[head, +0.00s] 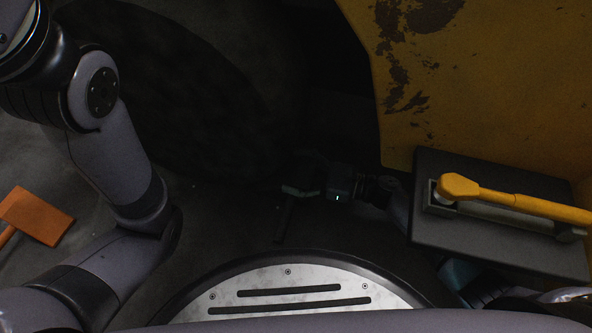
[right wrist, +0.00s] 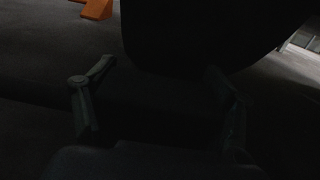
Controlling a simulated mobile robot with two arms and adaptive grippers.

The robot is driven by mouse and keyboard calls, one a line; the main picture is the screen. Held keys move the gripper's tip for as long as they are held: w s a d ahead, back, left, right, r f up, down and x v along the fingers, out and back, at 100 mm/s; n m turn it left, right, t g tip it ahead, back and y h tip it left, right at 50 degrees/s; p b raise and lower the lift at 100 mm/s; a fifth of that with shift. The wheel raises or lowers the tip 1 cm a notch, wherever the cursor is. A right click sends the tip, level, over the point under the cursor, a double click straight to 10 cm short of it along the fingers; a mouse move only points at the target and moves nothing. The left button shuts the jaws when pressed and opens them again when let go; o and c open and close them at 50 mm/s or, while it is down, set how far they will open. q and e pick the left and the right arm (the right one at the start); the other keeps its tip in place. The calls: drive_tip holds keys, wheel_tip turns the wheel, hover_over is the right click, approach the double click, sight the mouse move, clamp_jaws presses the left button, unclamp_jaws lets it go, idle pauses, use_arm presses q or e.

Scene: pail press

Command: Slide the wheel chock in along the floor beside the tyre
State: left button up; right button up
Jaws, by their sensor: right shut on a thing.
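The tyre (head: 170,90) is a large dark round shape in the upper left of the head view, in deep shadow. My right gripper (head: 298,180) is low by the floor at the tyre's lower right edge. In the right wrist view its two fingers (right wrist: 160,95) stand apart on either side of a very dark thing. I take this to be the wheel chock (right wrist: 160,110); its shape is hard to make out. Whether it touches the tyre or floor I cannot tell. My left arm shows at the left, but its gripper is out of view.
An orange block with a rod (head: 38,215) lies on the floor at far left. A rusty yellow body (head: 480,80) fills the upper right. Below it, a dark box (head: 430,225) carries a yellow lever (head: 510,203), close to my right arm. Some floor is bare left of the gripper.

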drive_tip(key=shift+f, duration=0.35)
drive_tip(key=o, duration=2)
drive_tip(key=shift+f, duration=0.1)
drive_tip(key=shift+f, duration=0.15)
drive_tip(key=shift+v, duration=3.95)
